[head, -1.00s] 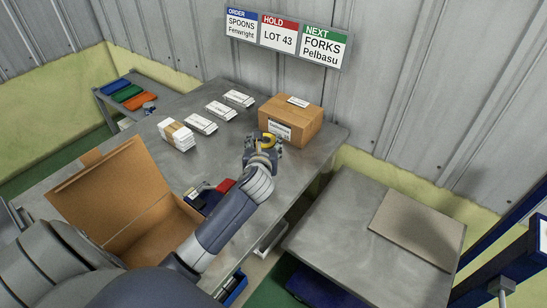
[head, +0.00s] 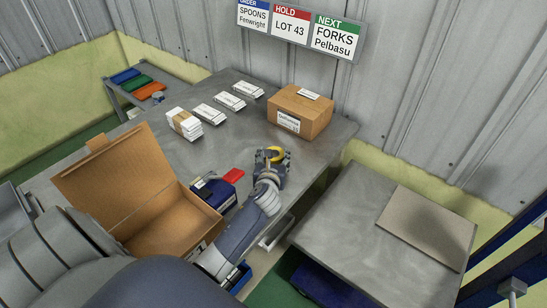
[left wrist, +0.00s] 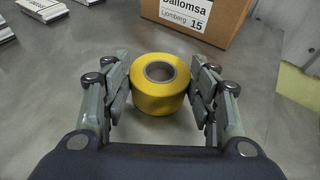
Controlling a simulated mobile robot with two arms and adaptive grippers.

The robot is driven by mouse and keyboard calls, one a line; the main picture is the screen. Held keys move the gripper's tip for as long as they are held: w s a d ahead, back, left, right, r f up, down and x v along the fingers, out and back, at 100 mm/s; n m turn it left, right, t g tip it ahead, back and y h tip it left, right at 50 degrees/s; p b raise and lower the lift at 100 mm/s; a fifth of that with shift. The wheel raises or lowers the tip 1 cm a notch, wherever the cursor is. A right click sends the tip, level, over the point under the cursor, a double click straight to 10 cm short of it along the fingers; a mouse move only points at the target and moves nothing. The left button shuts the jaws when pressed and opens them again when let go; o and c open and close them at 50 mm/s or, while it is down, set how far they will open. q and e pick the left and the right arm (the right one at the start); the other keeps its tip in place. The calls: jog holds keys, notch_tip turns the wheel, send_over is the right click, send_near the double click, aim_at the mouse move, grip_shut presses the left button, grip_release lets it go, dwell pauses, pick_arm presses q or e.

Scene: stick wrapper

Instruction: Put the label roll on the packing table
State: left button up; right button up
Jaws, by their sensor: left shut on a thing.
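The label roll (left wrist: 160,85) is a yellow ring with a grey core, upright with its hole facing up. It also shows in the head view (head: 276,153) over the right part of the grey packing table (head: 235,150). My left gripper (left wrist: 160,98) is shut on the roll, one finger on each side; it also shows in the head view (head: 270,162). Whether the roll touches the tabletop or hangs just above it, I cannot tell. My right gripper is not in view.
A closed carton (head: 300,112) stands behind the roll. Several white bundles (head: 212,113) lie to the left. An open carton (head: 170,220) and a blue device with a red part (head: 215,190) are at the front. A side table (head: 350,225) holds a flat board (head: 427,227).

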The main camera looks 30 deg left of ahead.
pick_arm(q)
jog(key=o, duration=1.1)
jog(key=shift+f, duration=0.1)
jog(key=shift+c, duration=0.2)
jog(key=shift+s+d+r, duration=0.1)
jog(key=shift+r, duration=0.1)
jog(key=v, duration=1.1)
jog(key=shift+s+d+r+p, duration=0.1)
jog(key=shift+s+d+p, duration=0.1)
jog(key=shift+s+p, duration=0.15)
